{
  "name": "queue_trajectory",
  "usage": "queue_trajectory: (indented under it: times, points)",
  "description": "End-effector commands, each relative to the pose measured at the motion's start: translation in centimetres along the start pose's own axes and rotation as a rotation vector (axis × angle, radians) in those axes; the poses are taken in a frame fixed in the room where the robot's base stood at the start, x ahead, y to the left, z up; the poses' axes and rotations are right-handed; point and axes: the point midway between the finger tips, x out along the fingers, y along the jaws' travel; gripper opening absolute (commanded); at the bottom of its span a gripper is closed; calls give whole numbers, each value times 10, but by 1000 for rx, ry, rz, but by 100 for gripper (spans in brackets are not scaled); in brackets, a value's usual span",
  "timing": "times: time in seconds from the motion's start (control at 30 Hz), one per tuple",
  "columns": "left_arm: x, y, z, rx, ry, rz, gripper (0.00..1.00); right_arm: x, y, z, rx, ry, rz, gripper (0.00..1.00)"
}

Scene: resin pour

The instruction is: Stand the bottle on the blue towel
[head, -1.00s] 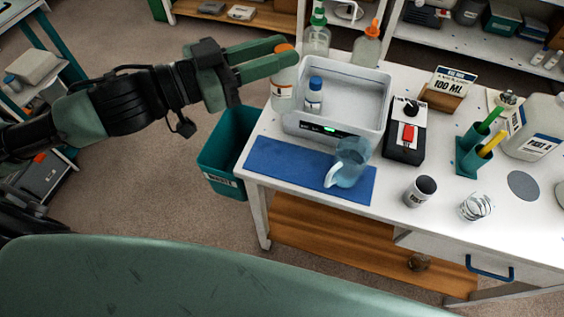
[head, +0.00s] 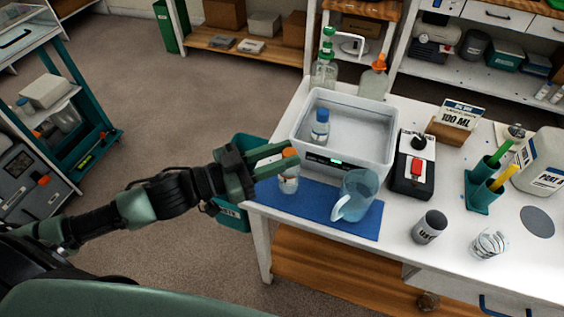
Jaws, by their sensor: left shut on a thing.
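My left gripper (head: 283,157) is shut on a small clear bottle (head: 289,184) with an orange cap, gripping it near the top. The bottle is upright over the left end of the blue towel (head: 314,205), which lies flat along the front of the white table. I cannot tell whether its base touches the towel. A translucent blue pitcher (head: 357,194) stands on the right part of the towel. My right gripper is not in view.
A black box with a red switch (head: 414,168), a dark-topped cup (head: 430,227) and a glass (head: 489,244) are to the right. The towel's middle is bare.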

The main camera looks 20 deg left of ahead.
Motion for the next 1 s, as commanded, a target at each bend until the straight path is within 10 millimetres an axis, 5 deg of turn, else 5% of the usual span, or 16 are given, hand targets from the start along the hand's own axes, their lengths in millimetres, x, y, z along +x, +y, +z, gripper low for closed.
queue_trajectory:
  times: [0.13, 0.5, 0.53, 0.6, 1.0]
  points:
    - [0, 0, 24, -2, 1, -1, 0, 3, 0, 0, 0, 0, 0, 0]
    - [0, 0, 28, 0, 2, 0, 0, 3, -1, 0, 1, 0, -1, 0]
    - [0, 0, 30, -1, -1, -1, 30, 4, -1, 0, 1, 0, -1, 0]
    - [0, 0, 29, -1, -1, -1, 49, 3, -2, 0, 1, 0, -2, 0]
    - [-1, 0, 26, -1, -1, 0, 49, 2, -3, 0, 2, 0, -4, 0]
